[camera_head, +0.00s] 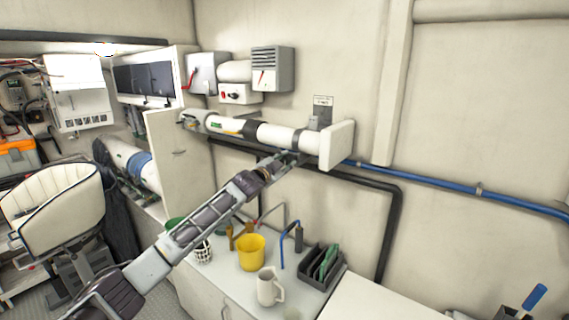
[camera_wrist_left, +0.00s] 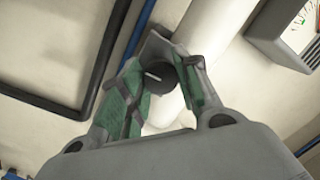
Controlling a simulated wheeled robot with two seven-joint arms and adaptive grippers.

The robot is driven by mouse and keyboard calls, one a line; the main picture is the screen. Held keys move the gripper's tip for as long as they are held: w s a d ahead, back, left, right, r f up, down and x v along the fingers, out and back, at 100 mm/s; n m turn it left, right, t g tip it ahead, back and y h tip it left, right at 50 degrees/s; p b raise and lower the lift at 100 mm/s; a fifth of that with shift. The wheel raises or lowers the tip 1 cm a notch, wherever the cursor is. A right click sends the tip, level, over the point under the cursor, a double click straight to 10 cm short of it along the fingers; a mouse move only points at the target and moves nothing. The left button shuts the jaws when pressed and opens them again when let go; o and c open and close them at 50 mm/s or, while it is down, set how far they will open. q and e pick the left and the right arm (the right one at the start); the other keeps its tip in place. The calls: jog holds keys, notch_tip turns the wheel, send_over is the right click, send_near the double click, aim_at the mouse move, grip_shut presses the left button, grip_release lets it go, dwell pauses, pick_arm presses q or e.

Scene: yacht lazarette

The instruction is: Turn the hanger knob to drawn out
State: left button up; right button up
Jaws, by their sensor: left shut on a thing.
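A white pipe (camera_head: 285,135) with dark bands runs along the wall. My left arm reaches up from the lower left, and my left gripper (camera_head: 289,159) is at the pipe's underside, near a dark band. In the left wrist view, the two green-padded fingers of my left gripper (camera_wrist_left: 162,90) are shut on a dark round knob (camera_wrist_left: 160,77) with a light slot in its face. A grey plate (camera_wrist_left: 154,46) stands behind the knob, beside the white pipe (camera_wrist_left: 208,30). In the head view the knob is hidden or too small to tell. My right gripper is not in view.
A blue pipe (camera_head: 430,178) and a black pipe (camera_head: 395,215) run along the wall near the gripper. Below, the counter holds a yellow bucket (camera_head: 251,252), a white jug (camera_head: 269,287) and a dark rack (camera_head: 322,268). A white panel (camera_head: 178,160) stands left of the pipe.

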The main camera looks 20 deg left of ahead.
pick_arm(q)
jog(key=shift+f, duration=0.3)
jog(key=o, duration=1)
jog(key=shift+a+r, duration=0.1)
jog(key=shift+r, duration=0.05)
jog(key=shift+r, duration=0.1)
jog(key=shift+s, duration=0.1)
jog(key=shift+v, duration=5.85)
jog(key=shift+a, duration=0.1)
